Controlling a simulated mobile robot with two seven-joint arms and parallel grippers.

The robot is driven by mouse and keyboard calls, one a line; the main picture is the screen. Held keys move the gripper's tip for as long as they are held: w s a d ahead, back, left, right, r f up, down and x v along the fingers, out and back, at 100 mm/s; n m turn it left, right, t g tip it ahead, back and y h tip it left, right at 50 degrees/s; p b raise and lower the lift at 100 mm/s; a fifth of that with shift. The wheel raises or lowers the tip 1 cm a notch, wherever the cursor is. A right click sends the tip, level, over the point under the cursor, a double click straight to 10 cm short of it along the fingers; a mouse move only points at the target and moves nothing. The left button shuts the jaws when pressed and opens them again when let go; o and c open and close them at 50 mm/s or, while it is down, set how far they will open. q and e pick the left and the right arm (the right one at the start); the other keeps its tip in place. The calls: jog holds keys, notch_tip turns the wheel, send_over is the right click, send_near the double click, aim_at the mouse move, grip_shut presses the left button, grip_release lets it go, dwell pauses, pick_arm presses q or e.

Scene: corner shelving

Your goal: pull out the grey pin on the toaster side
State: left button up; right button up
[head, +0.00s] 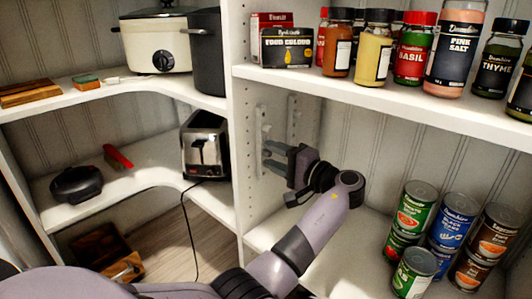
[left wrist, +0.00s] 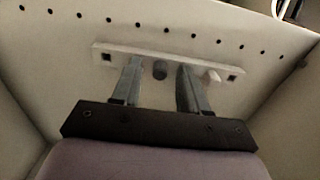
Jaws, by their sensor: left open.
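The grey pin (left wrist: 160,70) is a short dark grey peg on a pale mounting strip (left wrist: 122,51) in the left wrist view. My left gripper (left wrist: 158,83) is open, with one finger on each side of the pin and visible gaps between. A whitish peg (left wrist: 212,76) on the same strip is just right of the right finger. In the head view my left gripper (head: 270,157) is at the strip (head: 261,135) on the upright divider panel. The pin cannot be made out there. The toaster (head: 205,145) stands on the other side of that panel. My right gripper is not in view.
A second pale strip (head: 292,118) is on the back wall. Spice jars (head: 410,50) stand on the shelf above my arm. Several stacked cans (head: 414,208) stand on the lower shelf to the right. The divider panel (head: 243,120) has a row of small holes.

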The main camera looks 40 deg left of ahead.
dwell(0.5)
pick_arm(q)
grip_shut()
jog(key=shift+d, duration=0.15)
jog(key=shift+s+d, duration=0.15)
jog(key=shift+d, duration=1.3)
jog(key=shift+s+d, duration=0.1)
jog(key=shift+d, duration=1.3)
